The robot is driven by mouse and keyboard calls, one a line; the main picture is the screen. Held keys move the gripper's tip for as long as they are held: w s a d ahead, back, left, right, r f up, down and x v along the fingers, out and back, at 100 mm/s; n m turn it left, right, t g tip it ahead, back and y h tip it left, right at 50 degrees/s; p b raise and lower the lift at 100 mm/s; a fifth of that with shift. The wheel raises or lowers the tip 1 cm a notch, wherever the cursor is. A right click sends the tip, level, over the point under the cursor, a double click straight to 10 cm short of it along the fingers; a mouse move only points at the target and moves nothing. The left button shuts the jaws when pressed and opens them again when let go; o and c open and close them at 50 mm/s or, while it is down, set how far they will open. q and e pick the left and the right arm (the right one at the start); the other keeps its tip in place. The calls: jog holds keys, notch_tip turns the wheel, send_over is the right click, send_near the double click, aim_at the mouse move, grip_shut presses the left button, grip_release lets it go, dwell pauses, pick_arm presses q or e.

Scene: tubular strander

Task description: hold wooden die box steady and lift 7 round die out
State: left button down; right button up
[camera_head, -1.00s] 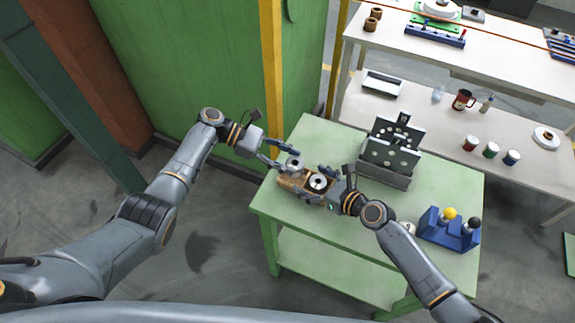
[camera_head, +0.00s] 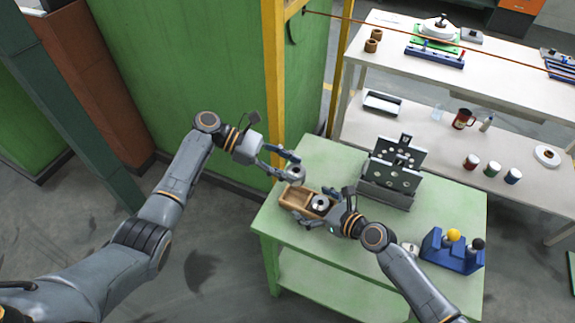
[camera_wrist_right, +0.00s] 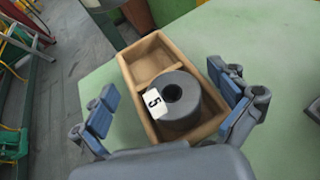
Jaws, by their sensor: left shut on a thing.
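The wooden die box (camera_head: 292,205) sits on the green table and has two compartments; it also shows in the right wrist view (camera_wrist_right: 140,62). A grey round die (camera_wrist_right: 174,100) with a white tag marked 5 sits in its near compartment; it shows in the head view too (camera_head: 320,203). The far compartment is empty. My left gripper (camera_head: 294,168) is shut on another grey round die (camera_head: 295,174), held above the box's empty end; its number is not readable. My right gripper (camera_wrist_right: 170,106) has its fingers apart on either side of the box, with a gap at the left finger.
The green table (camera_head: 345,160) also carries a dark plate rack (camera_head: 392,175) behind the box and a blue stand (camera_head: 452,252) with yellow and black knobs at right. A green cabinet (camera_head: 200,80) and yellow post (camera_head: 273,80) stand behind my left arm. A white bench (camera_head: 490,130) is beyond.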

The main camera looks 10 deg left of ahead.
pick_arm(q)
jog(key=shift+d+r, duration=0.1)
jog(key=shift+d, duration=0.15)
pick_arm(e)
jog(key=shift+w+d+r, duration=0.1)
jog(key=shift+w+d, duration=0.05)
jog(key=shift+d, duration=0.15)
